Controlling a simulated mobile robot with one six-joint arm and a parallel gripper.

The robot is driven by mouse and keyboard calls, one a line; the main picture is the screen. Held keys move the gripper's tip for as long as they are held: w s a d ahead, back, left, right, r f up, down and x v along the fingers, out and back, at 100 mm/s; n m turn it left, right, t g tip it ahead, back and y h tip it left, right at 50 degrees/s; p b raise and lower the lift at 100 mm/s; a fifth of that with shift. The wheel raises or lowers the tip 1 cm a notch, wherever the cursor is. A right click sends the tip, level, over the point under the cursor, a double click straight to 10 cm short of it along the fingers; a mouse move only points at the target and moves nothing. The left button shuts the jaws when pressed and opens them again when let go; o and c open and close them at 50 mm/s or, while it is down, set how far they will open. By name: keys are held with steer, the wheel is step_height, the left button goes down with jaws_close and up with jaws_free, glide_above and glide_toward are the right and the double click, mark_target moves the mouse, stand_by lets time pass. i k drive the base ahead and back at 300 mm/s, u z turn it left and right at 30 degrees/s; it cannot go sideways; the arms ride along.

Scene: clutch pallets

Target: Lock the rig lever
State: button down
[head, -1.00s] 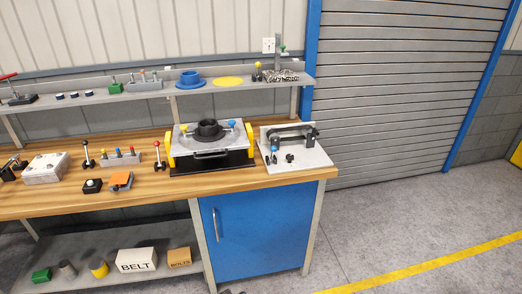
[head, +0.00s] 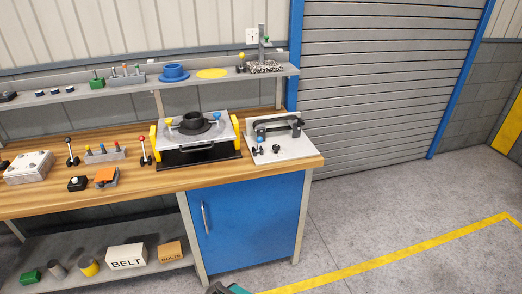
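A rig (head: 193,158) with yellow side plates, a grey top, a black round hub and a dark front handle stands on the wooden workbench (head: 108,193). A yellow-knobbed lever (head: 169,121) and a blue-knobbed lever (head: 217,116) sit on its top, left and right of the hub. To its right, a pale fixture plate (head: 288,150) carries a dark curved bar and small knobs, one blue. I cannot tell which lever is the rig lever, or its lock state. My gripper is not clearly visible; only a dark and teal part shows at the bottom edge.
A shelf (head: 138,89) runs behind. A blue cabinet (head: 247,222) is below. Floor (head: 400,205) to the right is open.

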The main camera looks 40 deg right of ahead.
mark_target(259, 139)
steer(key=u, duration=0.1)
steer(key=k, duration=0.4)
steer(key=u, duration=0.7)
steer(key=k, duration=0.6)
steer(key=u, duration=0.75)
steer(key=k, duration=0.45)
steer(key=u, duration=0.3)
steer(key=i, duration=0.75)
steer(key=z, duration=0.55)
steer(key=i, duration=0.65)
steer(key=z, duration=0.75)
steer(key=i, duration=0.45)
steer(key=z, duration=0.1)
